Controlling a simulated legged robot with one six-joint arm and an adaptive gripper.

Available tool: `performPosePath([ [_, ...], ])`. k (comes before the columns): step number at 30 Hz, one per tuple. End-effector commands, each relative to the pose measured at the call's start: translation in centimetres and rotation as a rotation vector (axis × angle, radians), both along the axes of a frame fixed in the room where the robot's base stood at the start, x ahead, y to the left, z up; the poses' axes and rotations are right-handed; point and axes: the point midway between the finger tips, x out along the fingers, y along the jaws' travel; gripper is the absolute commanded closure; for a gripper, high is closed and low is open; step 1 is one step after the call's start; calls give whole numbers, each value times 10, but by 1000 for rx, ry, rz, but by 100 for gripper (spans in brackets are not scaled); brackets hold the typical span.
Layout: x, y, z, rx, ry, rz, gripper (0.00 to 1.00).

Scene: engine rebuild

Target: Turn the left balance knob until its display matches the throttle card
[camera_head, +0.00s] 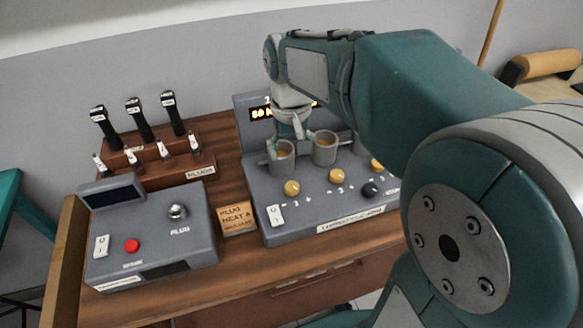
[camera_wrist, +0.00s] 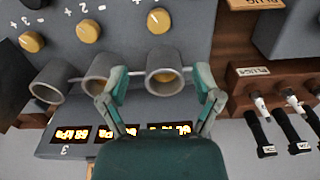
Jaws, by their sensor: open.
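The balance panel (camera_head: 300,218) is a grey sloped box with yellow knobs, grey cups and lit displays. The left knob (camera_head: 291,188) is yellow and also shows in the wrist view (camera_wrist: 159,20), which is turned about. The left cup (camera_head: 281,160) stands behind it. My gripper (camera_wrist: 162,88) is open and empty, its fingers either side of that cup (camera_wrist: 165,62), apart from the knob. The left display (camera_wrist: 168,130) is lit orange, partly hidden by my gripper; its digits are unreadable. I cannot make out a throttle card.
Two more yellow knobs (camera_head: 336,175) and a black knob (camera_head: 370,189) share the panel. A tan plug card (camera_head: 237,217) lies left of it, beside a grey plug box (camera_head: 150,245). A wooden plug rack (camera_head: 150,172) stands behind. My arm hides the panel's right.

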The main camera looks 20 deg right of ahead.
Motion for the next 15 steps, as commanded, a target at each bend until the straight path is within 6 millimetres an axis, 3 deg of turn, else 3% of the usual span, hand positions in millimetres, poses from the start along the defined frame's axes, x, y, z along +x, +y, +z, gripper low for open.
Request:
performPosePath([
  [5,1,-2,-13,1,6,-2,18],
  [15,0,-2,-75,1,7,-1,18],
])
